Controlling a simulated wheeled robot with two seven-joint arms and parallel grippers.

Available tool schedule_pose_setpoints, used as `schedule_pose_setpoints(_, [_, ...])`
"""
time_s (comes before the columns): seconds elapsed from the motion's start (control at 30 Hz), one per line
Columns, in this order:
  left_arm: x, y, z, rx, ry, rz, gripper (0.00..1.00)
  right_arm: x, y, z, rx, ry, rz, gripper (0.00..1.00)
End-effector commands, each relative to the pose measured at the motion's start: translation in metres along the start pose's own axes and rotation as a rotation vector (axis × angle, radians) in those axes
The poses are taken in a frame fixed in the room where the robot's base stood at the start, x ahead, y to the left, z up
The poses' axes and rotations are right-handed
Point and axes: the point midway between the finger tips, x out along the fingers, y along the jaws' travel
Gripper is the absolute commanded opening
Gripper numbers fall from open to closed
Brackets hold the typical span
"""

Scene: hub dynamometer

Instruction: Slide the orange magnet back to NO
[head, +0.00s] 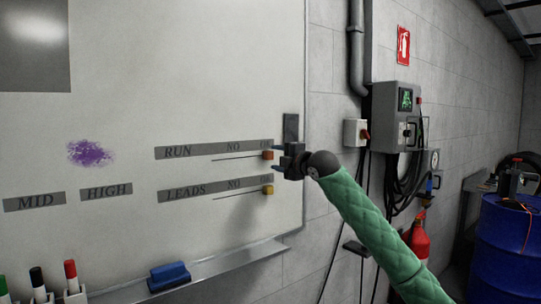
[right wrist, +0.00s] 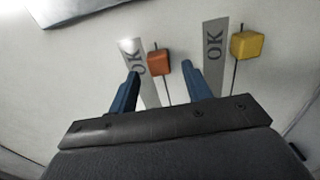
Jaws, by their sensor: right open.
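The orange magnet (head: 268,155) sits on the whiteboard at the right end of the thin line under the RUN strip (head: 190,152), by the OK end. NO (head: 233,147) is printed to its left on that strip. In the right wrist view the orange magnet (right wrist: 159,62) shows just beyond the gap between the blue fingertips. My right gripper (head: 276,161) is open and empty, its fingers pointing at the board. I cannot tell whether the fingers touch the magnet. My left gripper is out of view.
A yellow magnet (head: 268,190) sits at the OK end of the LEADS strip (head: 190,192), just below; it also shows in the right wrist view (right wrist: 247,44). The marker tray (head: 225,267) with a blue eraser (head: 168,276) runs along the bottom. A purple smudge (head: 90,153) lies left.

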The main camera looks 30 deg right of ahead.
Motion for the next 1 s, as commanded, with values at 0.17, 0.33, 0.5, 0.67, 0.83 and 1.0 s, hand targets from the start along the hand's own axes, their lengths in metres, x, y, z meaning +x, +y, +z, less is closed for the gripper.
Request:
schedule_pose_setpoints(0.17, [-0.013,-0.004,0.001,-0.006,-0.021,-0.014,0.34,0.022,0.002,0.000,0.002,0.000,0.001,0.49])
schedule_pose_setpoints(0.33, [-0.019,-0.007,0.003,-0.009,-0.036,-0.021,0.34,0.034,0.001,0.000,0.001,0.000,0.000,0.49])
schedule_pose_setpoints(0.5, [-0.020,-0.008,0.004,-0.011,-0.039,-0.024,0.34,0.037,0.001,0.000,-0.001,0.000,0.000,0.49])
schedule_pose_setpoints(0.67, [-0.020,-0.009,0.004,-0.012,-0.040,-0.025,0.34,0.037,0.000,0.000,-0.001,0.000,0.001,0.49])
schedule_pose_setpoints(0.83, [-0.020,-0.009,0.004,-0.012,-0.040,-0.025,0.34,0.037,0.000,0.000,-0.001,0.000,0.001,0.22])
schedule_pose_setpoints(1.0, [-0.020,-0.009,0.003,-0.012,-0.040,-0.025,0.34,0.037,0.000,0.000,-0.001,0.000,0.000,0.00])
